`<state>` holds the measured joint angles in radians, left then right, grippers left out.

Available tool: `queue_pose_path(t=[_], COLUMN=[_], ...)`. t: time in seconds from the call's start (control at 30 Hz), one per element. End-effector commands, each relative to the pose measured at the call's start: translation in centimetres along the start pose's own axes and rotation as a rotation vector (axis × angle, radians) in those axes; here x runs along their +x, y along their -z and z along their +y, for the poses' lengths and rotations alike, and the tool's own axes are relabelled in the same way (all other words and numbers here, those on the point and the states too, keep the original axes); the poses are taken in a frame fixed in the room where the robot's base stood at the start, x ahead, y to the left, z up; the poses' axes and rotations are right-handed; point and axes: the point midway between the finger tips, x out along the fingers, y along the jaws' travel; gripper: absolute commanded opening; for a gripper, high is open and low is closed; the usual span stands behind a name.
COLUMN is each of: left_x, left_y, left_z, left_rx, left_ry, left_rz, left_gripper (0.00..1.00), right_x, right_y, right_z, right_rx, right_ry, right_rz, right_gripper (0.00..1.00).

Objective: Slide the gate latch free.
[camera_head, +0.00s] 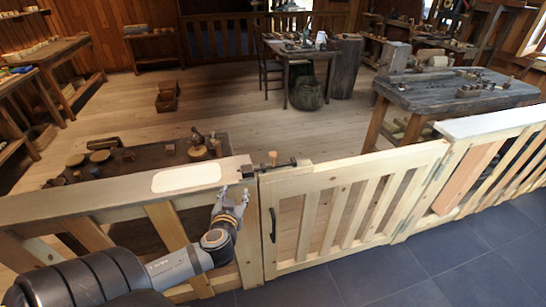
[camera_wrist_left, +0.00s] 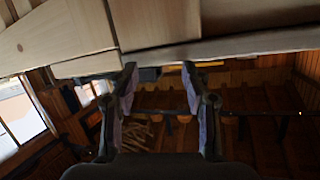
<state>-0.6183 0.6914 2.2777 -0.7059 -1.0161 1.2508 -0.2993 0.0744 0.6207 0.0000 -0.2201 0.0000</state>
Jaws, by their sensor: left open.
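The gate latch (camera_head: 278,165) is a dark bar with a small wooden knob (camera_head: 272,156), on top of the post end of the slatted wooden gate (camera_head: 345,168). The gate stands in line with the fence, and a black pull handle (camera_head: 272,225) is on its face. My left gripper (camera_head: 232,192) is open and empty in front of the fence post, left of and lower than the latch, apart from it. In the left wrist view, the open fingers (camera_wrist_left: 158,74) point toward the pale wood edge. Dark parts show beyond the fingertips, too dim to identify. My right gripper is out of view.
The fence rail (camera_head: 100,195) with a pale oval plate (camera_head: 187,177) runs left of the gate. Behind it is a low dark table (camera_head: 140,165) with turned pieces. A workbench (camera_head: 455,92) stands back right. Blue tiled floor (camera_head: 430,270) lies clear in front.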

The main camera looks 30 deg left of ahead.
Motion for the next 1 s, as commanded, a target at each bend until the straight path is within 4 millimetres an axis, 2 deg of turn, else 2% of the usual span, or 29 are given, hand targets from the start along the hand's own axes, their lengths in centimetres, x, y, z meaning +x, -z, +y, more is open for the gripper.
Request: queue_pose_path(t=[0.03, 0.1, 0.2, 0.33, 0.57, 0.67, 0.87, 1.0], left_x=[0.7, 1.3, 1.6, 1.4, 1.6, 2.6, 5.8, 7.7], left_y=[1.8, 4.1, 6.1, 7.0, 7.0, 7.2, 8.6, 9.8], left_z=[0.4, 1.5, 3.4, 5.0, 5.5, 6.0, 7.5, 8.4], left_rx=[-0.012, -0.045, -0.075, -0.090, -0.101, -0.103, -0.112, -0.112], left_ry=[-0.050, -0.150, -0.307, -0.435, -0.467, -0.463, -0.461, -0.460], left_rz=[0.092, 0.202, 0.292, 0.322, 0.324, 0.326, 0.328, 0.324], left_gripper=[0.48, 0.48, 0.48, 0.48, 0.48, 0.48, 0.48, 0.48], right_x=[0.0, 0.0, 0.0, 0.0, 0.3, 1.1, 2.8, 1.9], right_y=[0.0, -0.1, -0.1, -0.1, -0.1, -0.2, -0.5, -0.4], right_z=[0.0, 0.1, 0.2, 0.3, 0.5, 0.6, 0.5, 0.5], right_rx=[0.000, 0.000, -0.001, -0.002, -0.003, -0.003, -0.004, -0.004], right_ry=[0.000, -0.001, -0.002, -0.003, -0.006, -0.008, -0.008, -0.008], right_rz=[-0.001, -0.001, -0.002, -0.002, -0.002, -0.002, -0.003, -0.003], right_gripper=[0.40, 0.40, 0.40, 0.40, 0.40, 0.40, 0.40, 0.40])
